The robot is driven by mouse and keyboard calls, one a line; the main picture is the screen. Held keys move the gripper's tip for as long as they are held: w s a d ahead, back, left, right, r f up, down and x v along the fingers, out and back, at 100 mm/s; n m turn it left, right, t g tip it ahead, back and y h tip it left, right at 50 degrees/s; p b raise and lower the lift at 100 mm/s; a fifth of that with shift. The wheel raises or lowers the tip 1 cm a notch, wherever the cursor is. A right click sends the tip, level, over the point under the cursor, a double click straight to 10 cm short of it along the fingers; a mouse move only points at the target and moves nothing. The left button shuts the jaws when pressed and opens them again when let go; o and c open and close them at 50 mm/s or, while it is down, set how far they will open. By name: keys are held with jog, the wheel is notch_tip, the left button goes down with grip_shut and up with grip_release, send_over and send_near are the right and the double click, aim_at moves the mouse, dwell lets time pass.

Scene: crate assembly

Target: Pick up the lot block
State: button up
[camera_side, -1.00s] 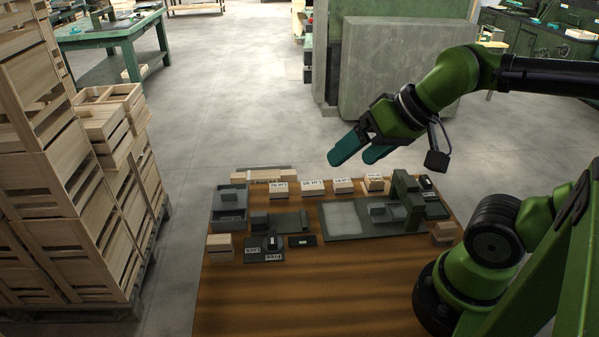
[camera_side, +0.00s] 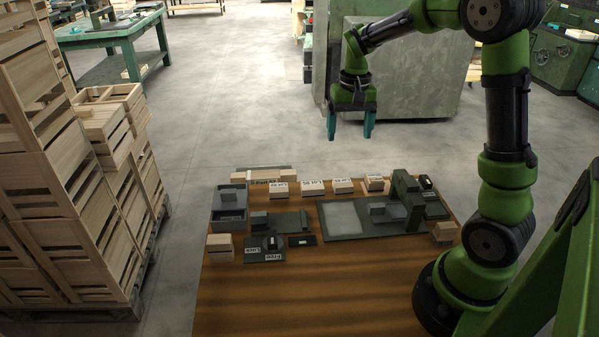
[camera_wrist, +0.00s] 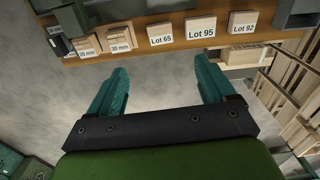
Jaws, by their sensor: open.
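Three pale wooden blocks with white lot labels stand in a row along the table's far edge in the side view. In the wrist view they read Lot 65 (camera_wrist: 160,34), Lot 95 (camera_wrist: 201,29) and Lot 92 (camera_wrist: 242,23). The side view shows the Lot 92 block (camera_side: 278,192), the Lot 95 block (camera_side: 312,190) and the Lot 65 block (camera_side: 343,188). My gripper (camera_side: 350,136) is open and empty, pointing down, well above the row and apart from it. Its teal fingers (camera_wrist: 161,65) show spread in the wrist view, with grey floor between them.
Two wooden blocks labelled 35 mm (camera_wrist: 119,41) stand beside Lot 65. Grey fixtures, a raised green-grey stand (camera_side: 404,190) and a grey bin (camera_side: 229,214) share the wooden table (camera_side: 300,295). Its front is clear. Stacked crates (camera_side: 75,200) stand left.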

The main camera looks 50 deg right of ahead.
send_over(343, 183)
jog(key=f, duration=1)
jog(key=shift+s, duration=0.2)
jog(key=shift+w+f, duration=0.2)
jog(key=shift+f, duration=2.85)
jog(key=shift+c, duration=0.2)
